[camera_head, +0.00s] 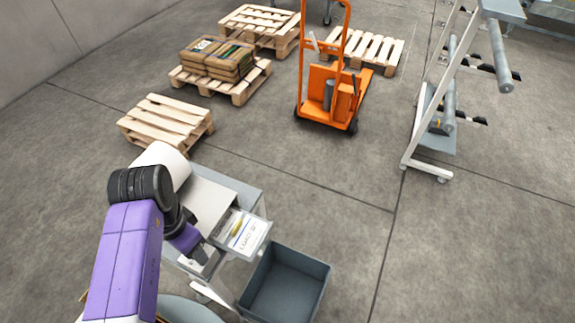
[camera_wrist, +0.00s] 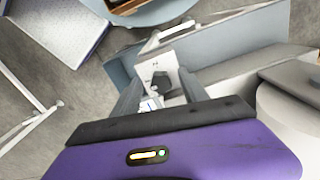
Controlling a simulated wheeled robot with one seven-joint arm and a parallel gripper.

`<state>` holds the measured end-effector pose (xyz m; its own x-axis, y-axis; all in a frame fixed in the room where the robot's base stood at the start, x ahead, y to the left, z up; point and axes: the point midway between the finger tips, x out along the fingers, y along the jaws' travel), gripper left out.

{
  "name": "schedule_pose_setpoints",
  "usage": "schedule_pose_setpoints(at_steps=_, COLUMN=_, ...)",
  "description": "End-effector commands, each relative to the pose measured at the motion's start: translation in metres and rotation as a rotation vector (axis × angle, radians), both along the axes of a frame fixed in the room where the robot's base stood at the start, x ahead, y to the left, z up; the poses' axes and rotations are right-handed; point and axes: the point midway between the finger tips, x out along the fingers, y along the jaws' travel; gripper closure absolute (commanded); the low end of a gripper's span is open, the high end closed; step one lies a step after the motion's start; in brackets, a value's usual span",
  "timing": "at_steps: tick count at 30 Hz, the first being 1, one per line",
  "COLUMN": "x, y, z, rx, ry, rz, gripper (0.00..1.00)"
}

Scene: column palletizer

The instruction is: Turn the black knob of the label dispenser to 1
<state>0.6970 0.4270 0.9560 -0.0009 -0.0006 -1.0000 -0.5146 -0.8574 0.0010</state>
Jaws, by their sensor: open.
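The label dispenser (camera_head: 207,203) is a pale machine on a grey stand, with a white roll (camera_head: 165,162) at its back and a printed label (camera_head: 243,232) at its front. Its black knob (camera_wrist: 160,81) sits on a small white plate (camera_wrist: 158,62) in the wrist view, with small marks on the plate too tiny to read. My gripper (camera_head: 203,262) is at the dispenser's near side. In the wrist view its open fingers (camera_wrist: 159,76) lie to either side of the knob, and I cannot tell whether they touch it. The knob is hidden in the head view.
An open grey bin (camera_head: 322,293) stands on the floor right of the dispenser. Wooden pallets (camera_head: 165,118), stacked brown sacks (camera_head: 218,58), an orange stacker (camera_head: 330,90) and a white wheeled rack (camera_head: 430,110) are farther off. The floor between is clear.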

Motion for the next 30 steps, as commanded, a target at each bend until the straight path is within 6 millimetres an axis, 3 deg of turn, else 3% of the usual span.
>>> schedule_pose_setpoints(at_steps=24, x=0.000, y=-0.001, z=0.001, rx=0.006, ry=0.000, rz=0.739, gripper=0.49)
schedule_pose_setpoints(at_steps=30, x=0.001, y=-0.002, z=0.033, rx=0.000, ry=-0.004, rz=0.731, gripper=0.49)
